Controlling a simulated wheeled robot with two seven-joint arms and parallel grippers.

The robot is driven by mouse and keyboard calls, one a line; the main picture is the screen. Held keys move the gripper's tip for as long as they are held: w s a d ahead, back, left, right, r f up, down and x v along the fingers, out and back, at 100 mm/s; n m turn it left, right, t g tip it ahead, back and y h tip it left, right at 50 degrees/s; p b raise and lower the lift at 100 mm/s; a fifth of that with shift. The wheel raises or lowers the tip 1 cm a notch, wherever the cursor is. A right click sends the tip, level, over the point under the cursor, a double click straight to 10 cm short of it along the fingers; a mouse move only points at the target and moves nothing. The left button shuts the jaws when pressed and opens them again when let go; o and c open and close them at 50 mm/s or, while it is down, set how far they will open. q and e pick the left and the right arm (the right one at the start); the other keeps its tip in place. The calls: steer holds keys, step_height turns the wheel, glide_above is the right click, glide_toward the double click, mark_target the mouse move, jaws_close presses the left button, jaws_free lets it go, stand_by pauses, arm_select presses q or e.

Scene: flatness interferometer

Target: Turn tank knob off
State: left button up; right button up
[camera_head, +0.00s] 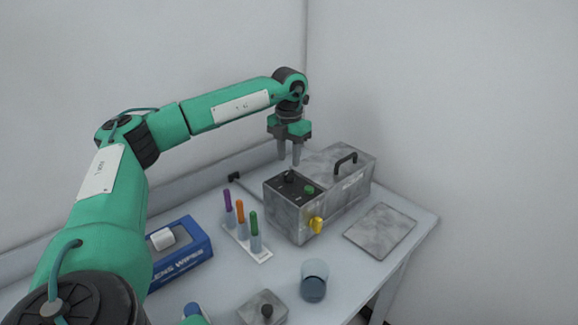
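The tank (345,187) is a grey, mottled metal box with a black carry handle on its lid, standing at the back of the table. Its dark top panel (275,186) carries a small black knob (289,177) and a green button or knob (309,189). A yellow tap-like part (317,225) sticks out low on the front. My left gripper (289,160) points down just above the panel, over the black knob. Its two fingers are apart with nothing visible between them. Contact with the knob cannot be made out. My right gripper is not in view.
A rack (247,240) of purple, orange and green tubes stands left of the tank. A blue wipes box (180,258), a glass with dark liquid (314,282) and a grey knobbed block (262,309) are nearer. A flat grey plate (381,230) lies right. Walls close off the back.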

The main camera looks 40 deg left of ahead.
mark_target(289, 172)
arm_select(q)
step_height(289, 172, down, 4)
steer(key=shift+r, duration=0.1)
steer(key=shift+f, duration=0.4)
jaws_close()
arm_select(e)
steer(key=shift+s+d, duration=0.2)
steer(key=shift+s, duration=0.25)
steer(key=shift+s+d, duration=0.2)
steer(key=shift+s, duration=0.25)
